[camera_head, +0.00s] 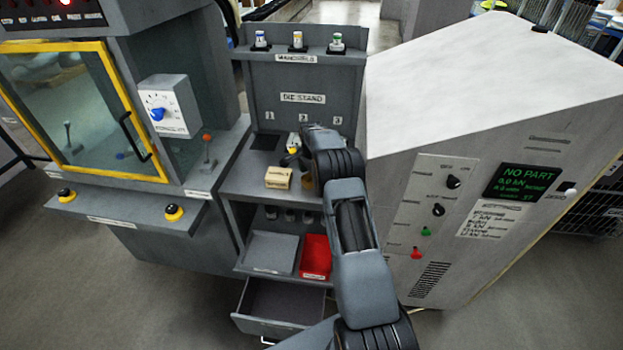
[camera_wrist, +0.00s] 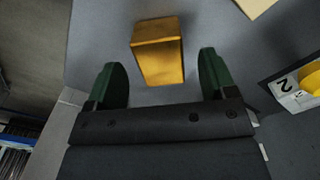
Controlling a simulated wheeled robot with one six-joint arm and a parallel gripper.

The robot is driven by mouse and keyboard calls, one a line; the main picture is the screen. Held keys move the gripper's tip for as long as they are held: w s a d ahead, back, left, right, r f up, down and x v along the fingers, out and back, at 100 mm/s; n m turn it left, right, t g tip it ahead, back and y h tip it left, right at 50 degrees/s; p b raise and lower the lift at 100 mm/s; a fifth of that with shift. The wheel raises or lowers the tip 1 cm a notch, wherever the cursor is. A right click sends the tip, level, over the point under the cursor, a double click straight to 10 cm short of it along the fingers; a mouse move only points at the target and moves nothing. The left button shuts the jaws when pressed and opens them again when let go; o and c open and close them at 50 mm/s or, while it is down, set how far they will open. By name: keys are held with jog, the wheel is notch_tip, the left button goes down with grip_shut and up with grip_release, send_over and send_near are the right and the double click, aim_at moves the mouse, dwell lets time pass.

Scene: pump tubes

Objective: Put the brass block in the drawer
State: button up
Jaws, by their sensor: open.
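The brass block (camera_wrist: 158,52) sits on the grey shelf in the wrist view, just ahead of my gripper (camera_wrist: 159,66). The two green fingers are apart, one to each side of the block's line, with nothing gripped. In the head view my arm reaches over the die stand shelf and largely hides the block. The drawer (camera_head: 283,303) at the bottom of the stand is pulled open, and the visible part of its inside looks empty.
A tan block-like thing (camera_head: 278,178) is on the shelf near my gripper. A red tray (camera_head: 315,256) and a grey tray (camera_head: 271,252) lie below, above the drawer. The yellow-framed machine (camera_head: 108,115) stands left, a pale cabinet (camera_head: 470,130) right.

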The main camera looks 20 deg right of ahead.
jog(key=shift+f, duration=1.1)
grip_shut()
jog(key=shift+r, duration=0.1)
